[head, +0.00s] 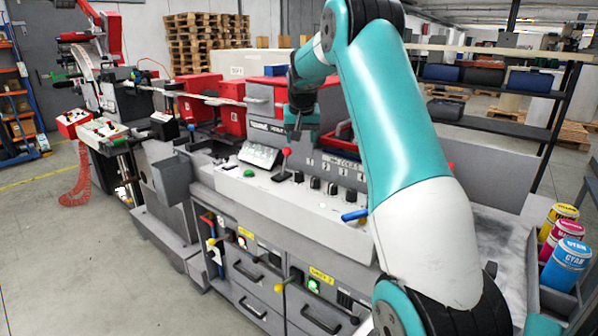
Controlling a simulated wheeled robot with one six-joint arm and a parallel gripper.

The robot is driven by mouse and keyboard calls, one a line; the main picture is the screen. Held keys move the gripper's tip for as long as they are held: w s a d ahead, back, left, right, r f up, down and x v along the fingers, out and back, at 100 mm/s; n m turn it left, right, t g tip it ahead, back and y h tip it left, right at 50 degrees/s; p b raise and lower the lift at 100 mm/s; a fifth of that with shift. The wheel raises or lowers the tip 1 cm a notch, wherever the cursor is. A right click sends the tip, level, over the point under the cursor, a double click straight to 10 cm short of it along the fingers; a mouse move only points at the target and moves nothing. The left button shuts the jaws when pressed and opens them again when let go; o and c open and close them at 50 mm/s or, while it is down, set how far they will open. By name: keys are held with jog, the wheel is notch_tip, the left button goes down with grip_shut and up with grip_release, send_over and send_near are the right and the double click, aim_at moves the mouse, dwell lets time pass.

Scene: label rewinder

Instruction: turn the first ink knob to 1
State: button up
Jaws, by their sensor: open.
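A row of small black knobs runs along the light sloped panel of the machine, below the printed numbers 1 to 4. The leftmost knob (298,177), roughly below the 1, looks to be the first ink knob. Its pointer setting is too small to read. My gripper (294,134) is above and slightly left of this knob, in front of the grey upper housing, with its fingers pointing down. It is open and apart from the knob, with nothing seen between the fingers.
A red-tipped lever (286,160) stands just left of the first knob, close below my gripper. A blue-handled lever (355,215) sticks out at the panel's right. A green button (248,173) and a lit display (258,154) are to the left. Ink cans (567,264) stand far right.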

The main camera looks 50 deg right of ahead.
aim_at(299, 173)
jog(key=p+x, duration=0.5)
jog(key=x, duration=1)
jog(key=shift+f, duration=0.4)
jog(key=c, duration=0.9)
